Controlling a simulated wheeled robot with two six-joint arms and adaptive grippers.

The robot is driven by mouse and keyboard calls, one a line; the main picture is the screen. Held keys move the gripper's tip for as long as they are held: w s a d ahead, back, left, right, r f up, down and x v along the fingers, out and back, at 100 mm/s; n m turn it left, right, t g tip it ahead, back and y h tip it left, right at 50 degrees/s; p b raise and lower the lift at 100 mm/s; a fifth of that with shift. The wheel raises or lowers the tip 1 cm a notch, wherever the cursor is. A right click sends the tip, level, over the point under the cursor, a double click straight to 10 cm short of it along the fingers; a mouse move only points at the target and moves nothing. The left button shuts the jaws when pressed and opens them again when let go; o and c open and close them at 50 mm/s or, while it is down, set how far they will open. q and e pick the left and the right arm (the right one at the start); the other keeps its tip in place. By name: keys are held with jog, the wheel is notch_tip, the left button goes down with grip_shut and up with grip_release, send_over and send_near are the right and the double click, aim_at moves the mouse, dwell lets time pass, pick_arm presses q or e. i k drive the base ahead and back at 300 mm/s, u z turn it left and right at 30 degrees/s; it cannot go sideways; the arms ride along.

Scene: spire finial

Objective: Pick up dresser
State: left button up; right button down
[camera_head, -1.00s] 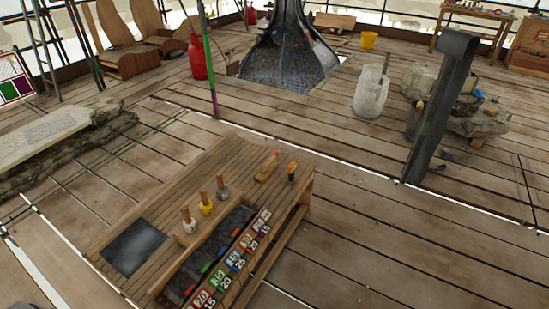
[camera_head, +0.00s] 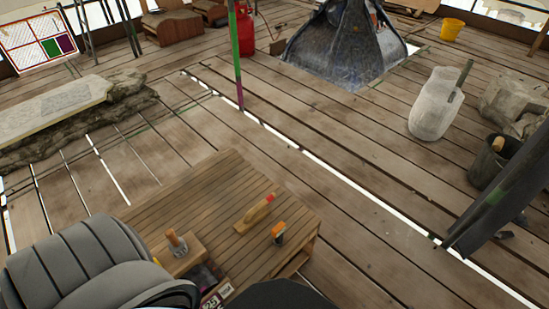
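A flat wooden tool with a red-tipped handle (camera_head: 257,212) lies on the slatted wooden bench (camera_head: 190,200); it looks like the dresser. A short orange-topped dark tool (camera_head: 279,233) stands just to its right. A wooden-handled tool (camera_head: 177,243) stands in a wooden rack to its left. A large grey ribbed part of my arm fills the lower left and covers part of the bench. A dark rounded shape at the bottom middle also covers the bench front. No gripper fingers show, and nothing is seen touching the wooden tool.
A pale jug (camera_head: 436,105), a dark bucket (camera_head: 493,163) and a dark grey post (camera_head: 505,195) stand at the right. A red cylinder (camera_head: 246,32) and a dark spire base (camera_head: 350,45) are at the back. The plank floor right of the bench is clear.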

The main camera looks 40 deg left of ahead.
aim_at(260, 211)
jog(key=i, duration=0.95)
jog(key=u, duration=1.65)
